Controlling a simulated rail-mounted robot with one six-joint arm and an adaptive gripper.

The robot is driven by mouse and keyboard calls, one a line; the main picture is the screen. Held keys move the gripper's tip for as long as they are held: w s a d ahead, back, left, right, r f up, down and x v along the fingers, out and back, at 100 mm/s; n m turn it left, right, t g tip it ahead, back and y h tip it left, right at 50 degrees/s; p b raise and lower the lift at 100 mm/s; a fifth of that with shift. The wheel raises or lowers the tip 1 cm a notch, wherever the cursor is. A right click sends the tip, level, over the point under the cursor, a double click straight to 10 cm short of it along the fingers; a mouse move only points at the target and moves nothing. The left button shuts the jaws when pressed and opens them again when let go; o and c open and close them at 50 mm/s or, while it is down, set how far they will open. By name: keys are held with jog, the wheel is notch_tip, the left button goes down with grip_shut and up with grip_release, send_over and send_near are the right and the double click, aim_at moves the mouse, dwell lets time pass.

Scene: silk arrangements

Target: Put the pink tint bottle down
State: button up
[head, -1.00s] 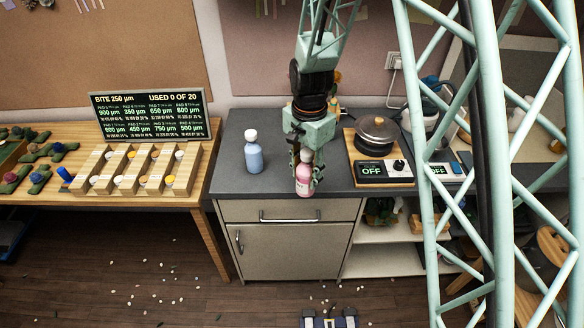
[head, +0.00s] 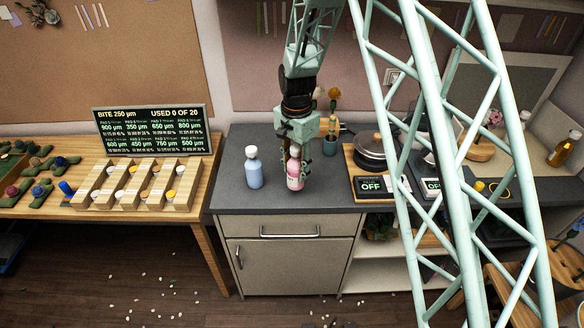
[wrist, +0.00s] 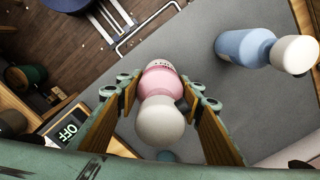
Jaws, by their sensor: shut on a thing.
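The pink tint bottle (head: 294,172) has a white cap and is upright at the dark grey counter (head: 330,190), to the right of a blue bottle. I cannot tell whether its base touches the counter. My gripper (head: 297,160) is above and around it, with its fingers on either side. In the wrist view the pink bottle (wrist: 161,85) is between the two fingers (wrist: 165,112), its white cap toward the camera. The gripper is shut on it.
A blue bottle (head: 254,168) with a white cap stands left of the pink one. A wooden rack (head: 140,186) is on the left table. The counter front is clear.

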jog(key=shift+w+a+f, duration=0.1)
jog(key=shift+w+a, duration=0.15)
jog(key=shift+w, duration=0.55)
jog(key=shift+w+a+f, duration=0.1)
jog(key=shift+w+a, duration=0.1)
jog(key=shift+w, duration=0.55)
jog(key=shift+w+a, duration=0.25)
jog(key=shift+w, duration=0.55)
jog(key=shift+f+p, duration=0.5)
jog(key=shift+f, duration=1.25)
jog(key=shift+f, duration=0.2)
jog(key=o, duration=1)
jog(key=shift+r, duration=0.2)
jog(key=shift+r+b, duration=0.35)
jog(key=shift+r, duration=5.65)
